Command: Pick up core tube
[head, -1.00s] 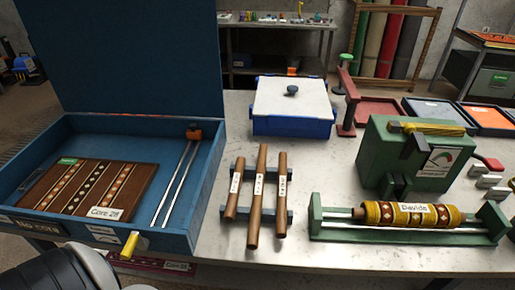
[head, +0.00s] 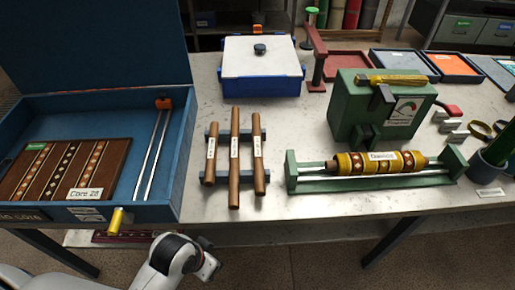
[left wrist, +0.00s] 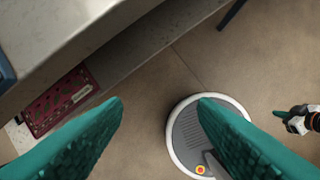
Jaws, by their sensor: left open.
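Three brown core tubes with white labels lie side by side on a dark rack (head: 222,178) on the table: a left tube (head: 210,160), a longer middle tube (head: 234,175) and a right tube (head: 258,160). Their label text is too small to read. My left arm shows at the bottom of the head view, below the table's front edge. In the left wrist view my left gripper (left wrist: 160,105) has its teal fingers apart with nothing between them. What appears to be my right gripper (left wrist: 285,114) is small at that view's right edge; its jaws are unclear.
An open blue case (head: 150,212) with a patterned "Core 28" panel (head: 110,165) stands left of the rack. A green stand with a yellow "Davids" roller (head: 350,163) is right. A blue box with white lid (head: 262,85) is behind. Bare tabletop lies between.

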